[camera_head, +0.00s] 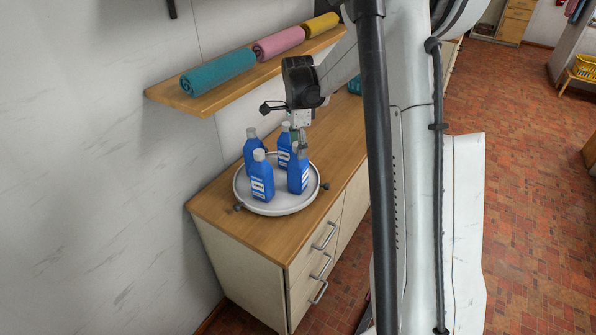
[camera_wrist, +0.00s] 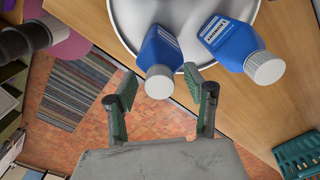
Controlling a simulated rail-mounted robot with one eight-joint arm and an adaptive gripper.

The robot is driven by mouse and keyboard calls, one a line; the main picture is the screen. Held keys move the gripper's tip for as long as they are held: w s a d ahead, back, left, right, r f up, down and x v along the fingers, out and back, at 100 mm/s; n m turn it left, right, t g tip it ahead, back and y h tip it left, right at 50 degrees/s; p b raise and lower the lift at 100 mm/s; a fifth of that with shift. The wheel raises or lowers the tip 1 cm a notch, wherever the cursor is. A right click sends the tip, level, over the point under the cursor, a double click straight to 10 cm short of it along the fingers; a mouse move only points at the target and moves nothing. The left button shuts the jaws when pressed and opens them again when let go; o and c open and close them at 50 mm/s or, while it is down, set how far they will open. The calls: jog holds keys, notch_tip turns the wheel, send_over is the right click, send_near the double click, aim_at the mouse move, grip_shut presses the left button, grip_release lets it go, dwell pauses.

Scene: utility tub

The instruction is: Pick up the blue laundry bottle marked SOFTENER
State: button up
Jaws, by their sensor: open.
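Several blue bottles with grey-white caps and white labels stand upright on a round white tray (camera_head: 282,208). In the head view they are the front bottle (camera_head: 262,182), the right bottle (camera_head: 298,178), the back-left bottle (camera_head: 249,150) and the back bottle (camera_head: 284,152). No label there is legible, so I cannot tell which is SOFTENER. My gripper (camera_head: 303,143) is at the top of the right bottle. In the wrist view my open gripper (camera_wrist: 160,88) has a blue bottle's cap (camera_wrist: 160,82) between or just beyond its fingertips; contact is unclear. Another bottle (camera_wrist: 230,42) beside it has a partly visible label.
The tray stands on a wooden-topped cabinet (camera_head: 222,206) with drawers. Dark knobs stick out at the tray's rim. A green basket (camera_wrist: 298,155) lies at right in the wrist view.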

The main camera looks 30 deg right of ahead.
jog(key=shift+f, duration=0.25)
grip_shut()
jog(key=shift+r, duration=0.15)
dwell(0.4)
